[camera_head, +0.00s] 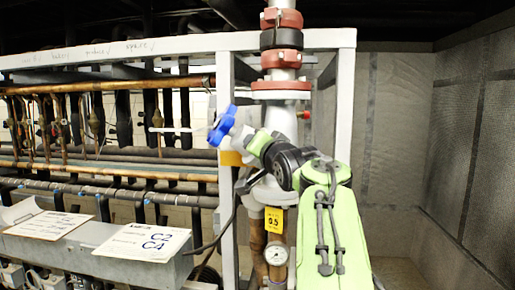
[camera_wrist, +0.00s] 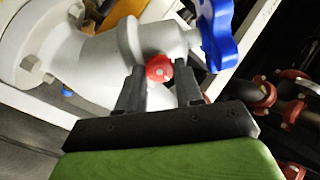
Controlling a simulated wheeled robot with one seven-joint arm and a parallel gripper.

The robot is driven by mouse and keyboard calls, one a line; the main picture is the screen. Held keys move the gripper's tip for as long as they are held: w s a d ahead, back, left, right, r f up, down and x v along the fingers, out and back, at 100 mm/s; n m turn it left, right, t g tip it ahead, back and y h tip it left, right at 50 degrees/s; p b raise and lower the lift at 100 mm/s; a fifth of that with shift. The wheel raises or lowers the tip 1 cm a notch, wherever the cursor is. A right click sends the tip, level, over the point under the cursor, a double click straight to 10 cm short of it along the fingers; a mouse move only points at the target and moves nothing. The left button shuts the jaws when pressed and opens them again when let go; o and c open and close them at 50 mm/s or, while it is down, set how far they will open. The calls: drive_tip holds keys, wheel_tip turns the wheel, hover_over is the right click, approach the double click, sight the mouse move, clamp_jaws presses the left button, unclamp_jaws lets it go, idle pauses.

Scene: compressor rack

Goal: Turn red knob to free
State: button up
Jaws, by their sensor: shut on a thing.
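The red knob (camera_wrist: 159,68) shows in the wrist view on the grey valve body (camera_wrist: 90,68), between the fingertips of my gripper (camera_wrist: 160,80). My two dark fingers stand on either side of it and are shut on it. A blue handwheel (camera_wrist: 217,35) is close to the right finger in the wrist view; it also shows in the head view (camera_head: 222,126). In the head view my green arm covers the front of the valve, and the knob in my grip and my fingertips are hidden behind it.
A vertical pipe with red clamps (camera_head: 282,60) rises above the valve. A white frame post (camera_head: 344,105) stands right of it. A yellow tag (camera_head: 274,219) and a round gauge (camera_head: 276,255) are below. Copper pipes (camera_head: 110,86) run left. A mesh wall (camera_head: 400,140) is at the right.

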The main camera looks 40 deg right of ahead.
drive_tip(key=shift+f+n, duration=0.2)
drive_tip(key=shift+n, duration=0.4)
drive_tip(key=o, duration=1)
drive_tip(key=shift+o, duration=0.2)
drive_tip(key=shift+r, duration=0.1)
drive_tip(key=b+v, duration=0.3)
drive_tip(key=v, duration=1.2)
drive_tip(key=shift+s+a, duration=0.15)
drive_tip(key=shift+s, duration=0.2)
